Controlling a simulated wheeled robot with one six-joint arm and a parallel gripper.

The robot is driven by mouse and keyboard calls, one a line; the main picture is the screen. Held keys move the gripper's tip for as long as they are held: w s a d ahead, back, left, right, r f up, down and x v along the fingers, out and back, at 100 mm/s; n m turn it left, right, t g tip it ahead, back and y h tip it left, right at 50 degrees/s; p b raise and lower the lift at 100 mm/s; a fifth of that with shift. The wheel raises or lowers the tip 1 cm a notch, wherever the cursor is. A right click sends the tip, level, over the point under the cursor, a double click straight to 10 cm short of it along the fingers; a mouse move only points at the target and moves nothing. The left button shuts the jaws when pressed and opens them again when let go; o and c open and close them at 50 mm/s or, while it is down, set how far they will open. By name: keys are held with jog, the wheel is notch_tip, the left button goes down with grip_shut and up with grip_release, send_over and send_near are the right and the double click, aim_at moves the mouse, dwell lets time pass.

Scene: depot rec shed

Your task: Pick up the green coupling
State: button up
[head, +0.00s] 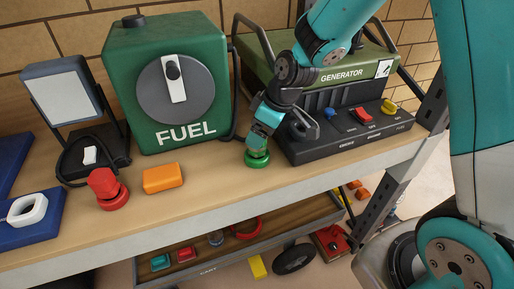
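The green coupling (257,160) is a small round piece on the wooden bench top, between the fuel tank and the generator. My gripper (259,146) points down at it from above, with its fingertips at the coupling's upper part. The fingers hide some of the coupling's top. At this size I cannot tell whether they are closed on it or only around it. The coupling looks upright, at or very near the bench surface.
The green fuel tank (188,120) stands left of my gripper and the generator (345,75) stands close on the right. A red coupling (105,188) and an orange block (163,178) sit on the left. Below is a cart (205,262) holding small parts.

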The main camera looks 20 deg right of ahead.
jog(key=shift+x, duration=1.5)
jog(key=shift+r, duration=0.1)
jog(key=shift+c, duration=0.4)
jog(key=c, duration=0.9)
notch_tip(320, 180, up, 20)
jog(key=shift+r+b, duration=0.1)
jog(key=shift+b, duration=0.8)
